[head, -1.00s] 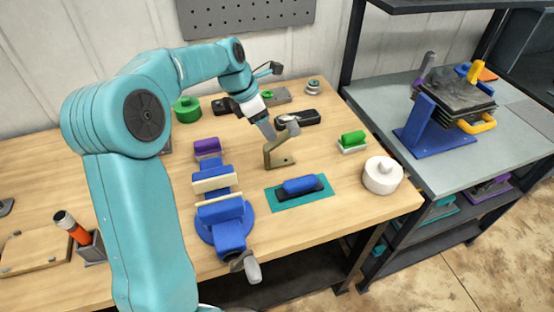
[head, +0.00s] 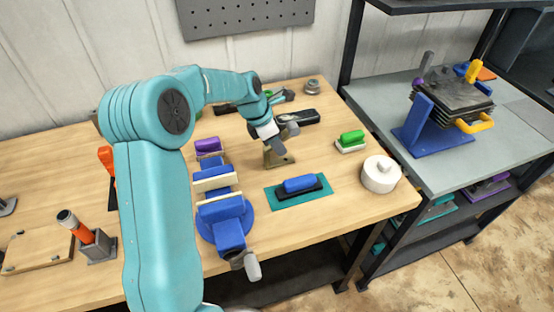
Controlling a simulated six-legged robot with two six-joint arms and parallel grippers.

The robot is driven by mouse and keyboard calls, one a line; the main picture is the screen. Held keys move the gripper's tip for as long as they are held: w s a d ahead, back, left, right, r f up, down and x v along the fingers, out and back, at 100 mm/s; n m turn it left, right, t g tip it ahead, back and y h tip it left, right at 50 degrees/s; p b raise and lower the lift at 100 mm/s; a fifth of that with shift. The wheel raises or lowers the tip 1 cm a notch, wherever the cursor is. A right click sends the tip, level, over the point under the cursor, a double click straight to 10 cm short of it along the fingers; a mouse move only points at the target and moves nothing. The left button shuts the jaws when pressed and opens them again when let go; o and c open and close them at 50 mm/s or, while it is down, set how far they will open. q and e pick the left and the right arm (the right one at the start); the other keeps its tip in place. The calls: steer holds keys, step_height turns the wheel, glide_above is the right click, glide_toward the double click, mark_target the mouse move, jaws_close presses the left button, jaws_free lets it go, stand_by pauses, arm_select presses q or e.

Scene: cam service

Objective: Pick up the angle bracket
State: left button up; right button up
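The angle bracket (head: 276,160) is a small olive-brown metal piece on the wooden workbench (head: 335,200), with a flat foot and an upright part. My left gripper (head: 284,140) is right above it, pointing down, with its grey fingers apart. One finger overlaps the bracket's upright and hides its top. I cannot tell whether the finger touches it. The bracket rests on the bench. My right gripper is out of view.
A blue vise (head: 222,215) stands left of the bracket. A blue-handled float on a teal mat (head: 298,190) lies in front. A green-handled brush (head: 351,141) and white round pot (head: 381,175) are to the right. A black object (head: 298,117) lies behind.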

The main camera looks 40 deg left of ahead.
arm_select(q)
jaws_close()
stand_by(1.1)
